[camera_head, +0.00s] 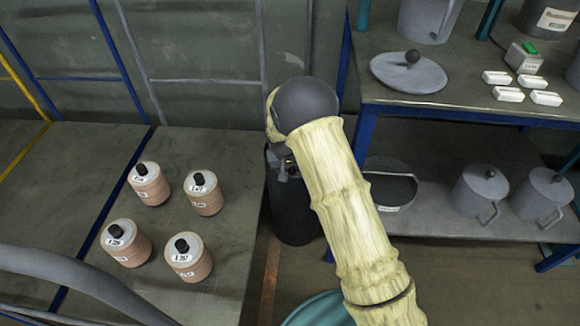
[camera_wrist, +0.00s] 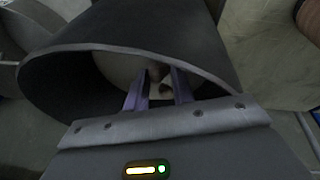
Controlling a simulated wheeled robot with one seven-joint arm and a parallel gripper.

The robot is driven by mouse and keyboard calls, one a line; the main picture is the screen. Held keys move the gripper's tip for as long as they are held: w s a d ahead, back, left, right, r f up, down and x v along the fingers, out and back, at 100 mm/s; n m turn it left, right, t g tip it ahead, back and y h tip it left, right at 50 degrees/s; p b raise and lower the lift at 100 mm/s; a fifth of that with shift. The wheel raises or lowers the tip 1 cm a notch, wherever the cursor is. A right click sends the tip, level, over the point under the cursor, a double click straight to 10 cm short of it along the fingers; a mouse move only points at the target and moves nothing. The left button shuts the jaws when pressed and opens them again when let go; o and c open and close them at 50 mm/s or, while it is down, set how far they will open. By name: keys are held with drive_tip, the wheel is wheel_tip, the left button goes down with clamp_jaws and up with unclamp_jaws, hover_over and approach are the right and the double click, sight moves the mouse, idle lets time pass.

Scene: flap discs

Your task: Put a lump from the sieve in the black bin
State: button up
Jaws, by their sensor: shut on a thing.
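The black bin (camera_head: 297,222) stands on the floor between the left table and the right shelf unit. In the wrist view its round mouth (camera_wrist: 130,48) is wide and close. My gripper (camera_wrist: 158,90) reaches into the mouth with its two purple fingers pointing inward. The fingers are shut on a small brown lump (camera_wrist: 155,75), partly hidden between them. In the head view my gripper (camera_head: 284,172) is over the bin, mostly hidden by my arm. A dark, shallow round vessel with a label (camera_head: 390,190), perhaps the sieve, sits on the lower shelf, partly behind my arm.
Several brown jars with white tops (camera_head: 150,184) stand on the left table (camera_head: 240,150). Lidded grey pots (camera_head: 480,192) are on the lower shelf. White blocks (camera_head: 508,94) and a grey lid (camera_head: 408,72) lie on the upper shelf. A teal rim (camera_head: 318,308) shows below my arm.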

drive_tip(key=shift+s+f, duration=0.1)
drive_tip(key=shift+f, duration=0.2)
drive_tip(key=o, duration=1)
drive_tip(key=shift+s+d+f, duration=0.1)
drive_tip(key=shift+f, duration=0.05)
drive_tip(key=shift+c, duration=0.2)
drive_tip(key=shift+r, duration=0.45)
drive_tip(key=p+v, duration=0.4)
drive_tip(key=v, duration=0.8)
drive_tip(key=shift+r, duration=0.3)
drive_tip(key=shift+w, duration=0.25)
